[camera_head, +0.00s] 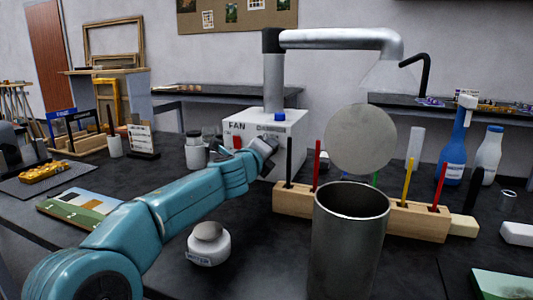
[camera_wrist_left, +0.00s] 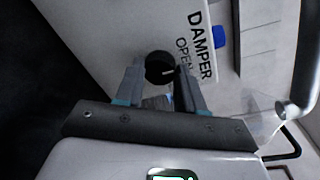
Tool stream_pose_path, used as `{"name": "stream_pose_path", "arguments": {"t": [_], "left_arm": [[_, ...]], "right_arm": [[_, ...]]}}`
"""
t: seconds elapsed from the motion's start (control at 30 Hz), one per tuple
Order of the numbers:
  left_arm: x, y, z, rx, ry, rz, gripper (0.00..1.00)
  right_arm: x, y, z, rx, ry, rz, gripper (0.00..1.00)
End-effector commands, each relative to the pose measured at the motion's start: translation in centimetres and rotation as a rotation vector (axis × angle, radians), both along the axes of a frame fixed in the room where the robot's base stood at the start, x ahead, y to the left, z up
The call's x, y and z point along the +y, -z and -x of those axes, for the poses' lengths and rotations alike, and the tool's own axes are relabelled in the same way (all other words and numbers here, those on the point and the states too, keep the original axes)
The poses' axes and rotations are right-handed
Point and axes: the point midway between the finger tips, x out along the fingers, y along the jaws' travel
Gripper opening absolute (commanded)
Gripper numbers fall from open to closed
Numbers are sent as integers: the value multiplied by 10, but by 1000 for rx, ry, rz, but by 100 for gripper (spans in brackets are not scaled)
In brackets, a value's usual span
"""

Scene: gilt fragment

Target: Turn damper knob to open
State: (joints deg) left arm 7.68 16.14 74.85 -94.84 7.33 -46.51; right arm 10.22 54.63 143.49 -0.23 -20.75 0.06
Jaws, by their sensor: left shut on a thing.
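The damper knob (camera_wrist_left: 156,67) is small, round and black with a white pointer line. It sits on the white control box (camera_head: 283,133) beside the printed words DAMPER and OPEN. In the wrist view the pointer line lies toward the right, on the side of the lettering. My left gripper (camera_head: 266,151) is at the front face of the box in the head view, where it hides the knob. In the left wrist view my left gripper (camera_wrist_left: 159,80) has a finger on each side of the knob and is shut on it. My right gripper is not in view.
A red FAN switch (camera_head: 237,142) and a blue button (camera_head: 280,117) are on the box. A wooden rack (camera_head: 403,214) with coloured sticks and a metal cylinder (camera_head: 350,245) stand to the right.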

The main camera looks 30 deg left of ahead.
Motion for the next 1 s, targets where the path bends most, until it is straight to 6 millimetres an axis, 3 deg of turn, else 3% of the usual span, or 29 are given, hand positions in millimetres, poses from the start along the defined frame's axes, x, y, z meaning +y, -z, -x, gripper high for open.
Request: {"name": "stream_pose_path", "arguments": {"t": [0.77,0.8,0.87,1.0], "left_arm": [[0,0,0,-25,0,103,8],[0,0,0,-25,0,103,41],[0,0,0,-25,0,103,61],[0,0,0,-25,0,103,64]], "right_arm": [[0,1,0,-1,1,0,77],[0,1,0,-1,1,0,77],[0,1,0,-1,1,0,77],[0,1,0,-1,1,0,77]]}}
